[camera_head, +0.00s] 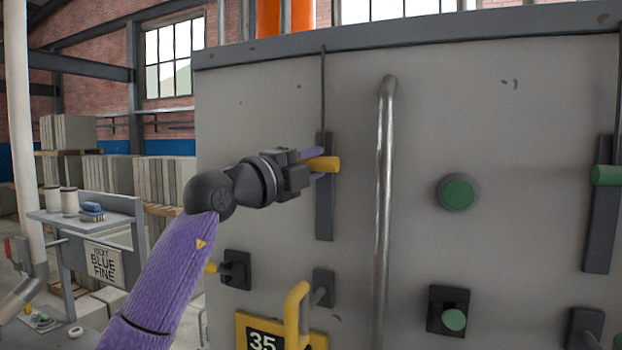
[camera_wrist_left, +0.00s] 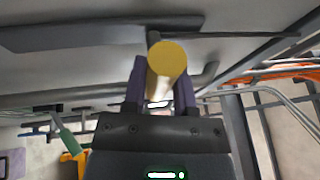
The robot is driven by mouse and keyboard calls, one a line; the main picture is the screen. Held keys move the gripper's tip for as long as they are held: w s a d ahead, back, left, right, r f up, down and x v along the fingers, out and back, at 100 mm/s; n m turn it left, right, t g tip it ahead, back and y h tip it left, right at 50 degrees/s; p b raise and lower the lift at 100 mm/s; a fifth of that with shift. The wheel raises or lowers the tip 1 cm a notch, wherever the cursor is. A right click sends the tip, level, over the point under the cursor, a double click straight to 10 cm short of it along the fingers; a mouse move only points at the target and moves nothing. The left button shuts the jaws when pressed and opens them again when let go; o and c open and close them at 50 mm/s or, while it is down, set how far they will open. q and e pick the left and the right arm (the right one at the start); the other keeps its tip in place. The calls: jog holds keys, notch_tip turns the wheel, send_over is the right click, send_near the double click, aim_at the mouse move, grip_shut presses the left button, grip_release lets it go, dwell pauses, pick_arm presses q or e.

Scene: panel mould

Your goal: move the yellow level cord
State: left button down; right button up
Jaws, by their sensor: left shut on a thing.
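The yellow handle (camera_head: 327,164) of the level cord sits near the upper end of a dark vertical slot plate (camera_head: 325,212) on the grey panel. A thin dark cord (camera_head: 323,90) runs up from the plate to the panel's top edge. My left gripper (camera_head: 318,165) comes in from the left and is shut on the yellow handle, one purple finger above it and one below. In the left wrist view the handle's round yellow end (camera_wrist_left: 167,58) shows between the two fingers (camera_wrist_left: 160,85). My right gripper is not in view.
A vertical metal bar (camera_head: 384,200) stands out just right of the handle. A green round button (camera_head: 457,193) and a green handle (camera_head: 606,176) on another plate are further right. A bent yellow lever (camera_head: 293,315) and a dark-mounted yellow knob (camera_head: 211,268) are below.

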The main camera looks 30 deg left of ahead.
pick_arm(q)
jog(key=shift+s+r, duration=0.1)
jog(key=shift+r, duration=0.2)
jog(key=shift+c, duration=2)
grip_release()
jog(key=shift+f, duration=0.1)
jog(key=shift+s+f+b, duration=0.1)
jog(key=shift+f+b, duration=0.05)
jog(key=shift+b, duration=0.15)
jog(key=b+v, duration=0.6)
jog(key=v, duration=0.3)
jog(key=shift+s, duration=0.35)
jog(key=shift+a, duration=0.15)
